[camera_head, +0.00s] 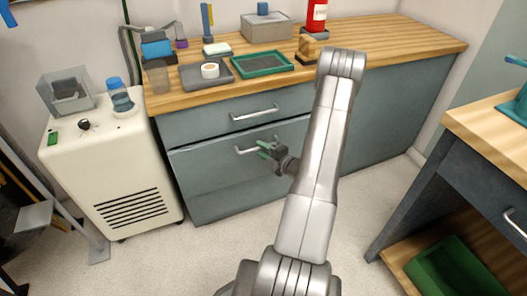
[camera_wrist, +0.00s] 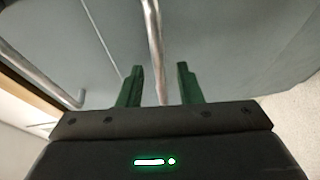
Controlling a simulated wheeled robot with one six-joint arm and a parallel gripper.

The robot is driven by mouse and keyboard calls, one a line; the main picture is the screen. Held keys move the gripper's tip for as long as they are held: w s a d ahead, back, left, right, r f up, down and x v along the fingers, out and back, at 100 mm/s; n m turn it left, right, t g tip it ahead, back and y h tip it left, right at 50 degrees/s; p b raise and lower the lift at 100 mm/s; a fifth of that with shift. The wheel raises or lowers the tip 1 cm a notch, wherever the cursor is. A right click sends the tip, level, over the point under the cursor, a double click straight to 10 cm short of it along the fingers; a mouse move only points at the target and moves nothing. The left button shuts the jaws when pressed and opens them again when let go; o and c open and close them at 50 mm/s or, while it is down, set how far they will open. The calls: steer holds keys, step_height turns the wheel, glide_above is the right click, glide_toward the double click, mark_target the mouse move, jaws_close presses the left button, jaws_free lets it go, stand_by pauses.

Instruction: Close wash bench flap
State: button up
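The wash bench (camera_head: 390,125) has grey fronts under a wooden top. Its lower front panel, which looks like the flap (camera_head: 215,175), carries a metal bar handle (camera_head: 255,146). The panel's upper edge seems to stand slightly proud, but I cannot tell how far it is open. My gripper (camera_head: 265,150), with green fingers, is at the right end of this handle. In the wrist view my gripper (camera_wrist: 159,70) is open, and the bar handle (camera_wrist: 153,45) runs between its fingers. I cannot tell whether they touch. My arm hides part of the bench front.
An upper drawer handle (camera_head: 254,112) is just above; a second bar handle (camera_wrist: 45,75) shows in the wrist view. A white cabinet (camera_head: 105,165) stands left. Another bench (camera_head: 460,165) with a green crate (camera_head: 455,270) stands right. The bench top holds trays and small items. Floor between is clear.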

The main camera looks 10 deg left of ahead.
jaws_close()
steer(key=shift+w+a+r+p, duration=0.2)
steer(key=shift+w+a, duration=0.1)
steer(key=shift+w, duration=0.2)
steer(key=shift+w+a+r+p, duration=0.2)
steer(key=shift+w+a, duration=0.1)
steer(key=shift+w, duration=0.15)
jaws_free()
steer(key=p+v, duration=0.2)
steer(key=v, duration=1.1)
steer(key=shift+s+d, duration=0.2)
steer(key=shift+s, duration=0.05)
